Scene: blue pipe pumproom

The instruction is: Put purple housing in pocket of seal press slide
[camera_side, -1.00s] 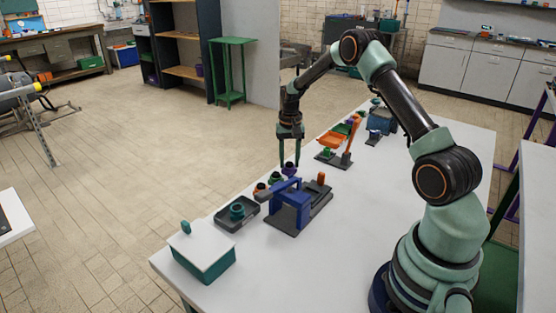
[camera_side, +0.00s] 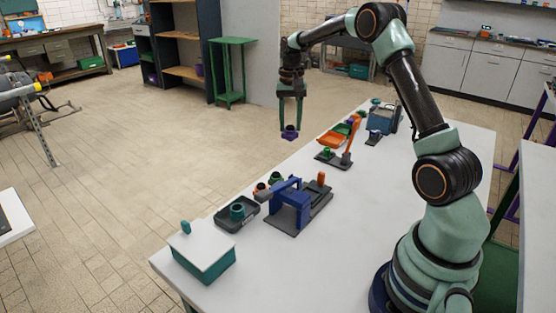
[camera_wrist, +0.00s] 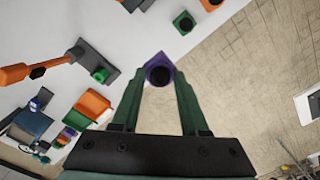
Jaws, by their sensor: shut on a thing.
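The purple housing (camera_side: 290,132) is a small ring-like part with a dark opening; it also shows in the wrist view (camera_wrist: 160,72). My gripper (camera_side: 290,124) is shut on it and holds it in the air, apart from the things on the bench. In the wrist view the fingertips (camera_wrist: 159,82) are on either side of it. A blue press frame (camera_side: 290,203) stands on a dark base (camera_side: 318,205) on the bench, nearer the side camera than my gripper. An orange knob (camera_side: 321,178) stands at its right. I cannot make out the slide's pocket.
Orange (camera_side: 260,188) and green (camera_side: 276,177) housings sit beside the press. A dark tray (camera_side: 226,224) holds a teal ring (camera_side: 237,212). A lidded teal box (camera_side: 203,255) stands at the near end. A fixture with an orange lever (camera_side: 350,142) and orange bin (camera_side: 332,139) stand farther back.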

